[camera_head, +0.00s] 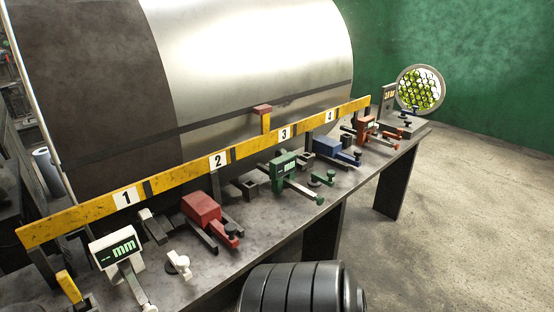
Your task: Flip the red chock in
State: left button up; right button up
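A red block-shaped piece (202,208) lies on the grey bench below the number 2 of the yellow rail, with a red knobbed part at its front right end. A small red-topped yellow post (264,118) stands up at the rail between numbers 2 and 3, in front of the big metal drum. An orange-red device (366,127) sits farther right, past number 4. I cannot tell for sure which of these is the red chock. Neither of my grippers is in view.
The yellow rail (185,170) runs along the bench (235,268) in front of the drum (250,60). A white display device (117,248), a green device (284,166) and a blue device (330,146) stand along it. A round mirror-like disc (420,89) is at the far end. Floor at right is clear.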

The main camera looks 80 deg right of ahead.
aim_at(203, 209)
jog(key=z, duration=1.95)
